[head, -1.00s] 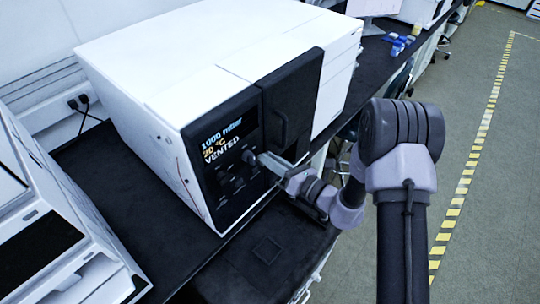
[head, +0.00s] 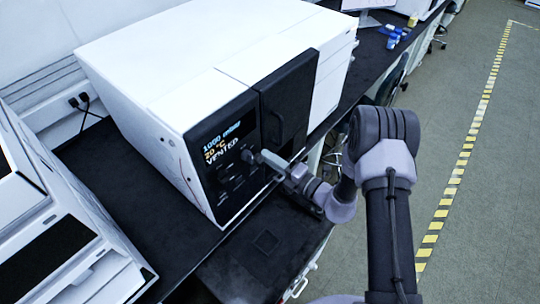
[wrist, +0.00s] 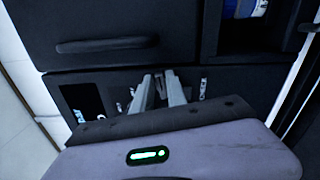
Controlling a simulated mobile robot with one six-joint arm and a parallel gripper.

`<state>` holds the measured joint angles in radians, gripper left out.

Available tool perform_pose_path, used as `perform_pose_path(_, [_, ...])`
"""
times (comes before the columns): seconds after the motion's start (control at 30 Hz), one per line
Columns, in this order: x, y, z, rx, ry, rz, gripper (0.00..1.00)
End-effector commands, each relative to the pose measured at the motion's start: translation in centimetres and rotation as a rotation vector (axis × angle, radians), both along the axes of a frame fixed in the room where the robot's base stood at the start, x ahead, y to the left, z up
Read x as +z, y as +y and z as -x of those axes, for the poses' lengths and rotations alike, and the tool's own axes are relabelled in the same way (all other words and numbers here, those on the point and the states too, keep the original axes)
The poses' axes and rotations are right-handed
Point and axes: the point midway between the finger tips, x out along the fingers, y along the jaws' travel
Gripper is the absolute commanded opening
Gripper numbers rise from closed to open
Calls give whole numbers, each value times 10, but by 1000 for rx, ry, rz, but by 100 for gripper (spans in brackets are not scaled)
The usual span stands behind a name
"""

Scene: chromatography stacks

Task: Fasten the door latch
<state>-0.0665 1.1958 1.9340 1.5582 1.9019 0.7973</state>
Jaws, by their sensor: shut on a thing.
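The white instrument (head: 190,60) has a dark front panel (head: 215,195) with a display reading 1000 mbar, 20 °C and VENTED. The black door (head: 290,100) appears closed against the front; its bar handle (wrist: 107,44) shows in the wrist view. My gripper (head: 264,157) is at the panel beside the door's lower edge, just right of a dark round knob (head: 247,156). In the wrist view, my gripper (wrist: 159,78) has its two grey fingers close together at the seam below the door. It is shut on the door latch, which the fingers mostly hide.
A white device (head: 60,240) stands at the lower left on the black bench (head: 90,165). Small blue and yellow items (head: 393,38) lie farther along the bench. The floor aisle (head: 445,120) at the right is clear.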

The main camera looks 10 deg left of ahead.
Motion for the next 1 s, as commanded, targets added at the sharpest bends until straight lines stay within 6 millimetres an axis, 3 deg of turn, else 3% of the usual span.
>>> perform_pose_path(0.4, [-4, 0, 1, 2, 145, -83, 0])
perform_pose_path(0.97, [-4, 0, 1, 1, 165, -93, 0])
perform_pose_path(1.0, [-4, 0, 1, 2, 164, -94, 25])
